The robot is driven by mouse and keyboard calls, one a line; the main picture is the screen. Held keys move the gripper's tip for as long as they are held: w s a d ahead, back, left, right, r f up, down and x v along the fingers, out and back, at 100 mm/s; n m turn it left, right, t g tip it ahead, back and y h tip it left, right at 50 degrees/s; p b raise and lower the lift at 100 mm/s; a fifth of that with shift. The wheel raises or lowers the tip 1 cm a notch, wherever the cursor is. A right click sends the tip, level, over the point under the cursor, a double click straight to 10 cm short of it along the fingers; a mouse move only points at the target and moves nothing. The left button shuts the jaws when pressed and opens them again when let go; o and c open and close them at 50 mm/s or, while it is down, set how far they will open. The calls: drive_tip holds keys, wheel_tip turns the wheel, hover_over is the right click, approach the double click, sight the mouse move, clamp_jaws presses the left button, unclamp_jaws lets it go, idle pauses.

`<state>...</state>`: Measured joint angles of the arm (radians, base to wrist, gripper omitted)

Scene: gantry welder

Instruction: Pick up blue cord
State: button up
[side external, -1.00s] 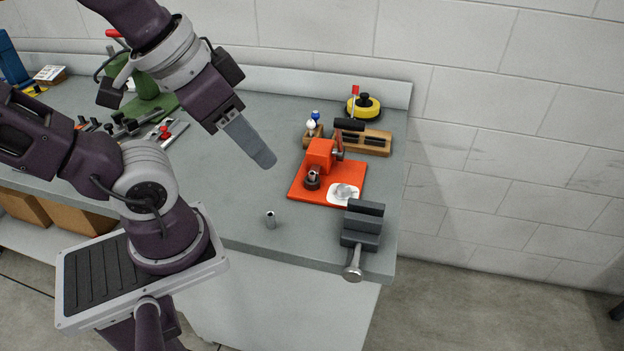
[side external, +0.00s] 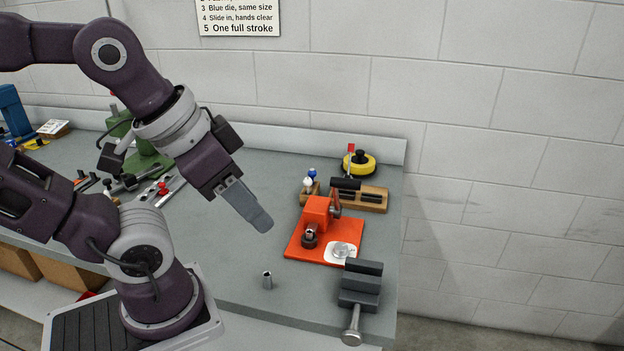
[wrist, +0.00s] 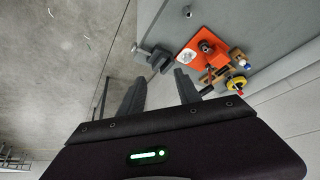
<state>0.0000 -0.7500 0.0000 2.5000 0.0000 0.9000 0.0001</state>
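I cannot make out a blue cord in either view. My gripper (side external: 262,222) hangs over the grey bench, left of the orange press, in the side view. In the wrist view, the two fingers of my gripper (wrist: 160,82) stand apart with nothing between them. A blue-topped small item (side external: 312,174) stands behind the orange press.
The orange press (side external: 318,212) sits on an orange base. A grey vise (side external: 360,285) is at the bench's front right. A yellow round item (side external: 358,163) and a wooden block (side external: 368,200) lie behind. A small metal cylinder (side external: 267,281) stands alone. The bench middle is clear.

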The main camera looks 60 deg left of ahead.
drive_tip(key=shift+o, duration=1)
drive_tip(key=w+a+r, duration=0.2)
drive_tip(key=w+a, duration=0.1)
drive_tip(key=w, duration=0.6)
drive_tip(key=g, duration=0.1)
hover_over(311, 170)
drive_tip(key=s, duration=0.2)
wheel_tip(311, 170, down, 18)
drive_tip(key=x, duration=0.7)
drive_tip(key=shift+s+f, duration=0.15)
drive_tip(key=shift+s, duration=0.1)
drive_tip(key=shift+w+f, duration=0.15)
drive_tip(key=shift+f, duration=0.2)
clamp_jaws()
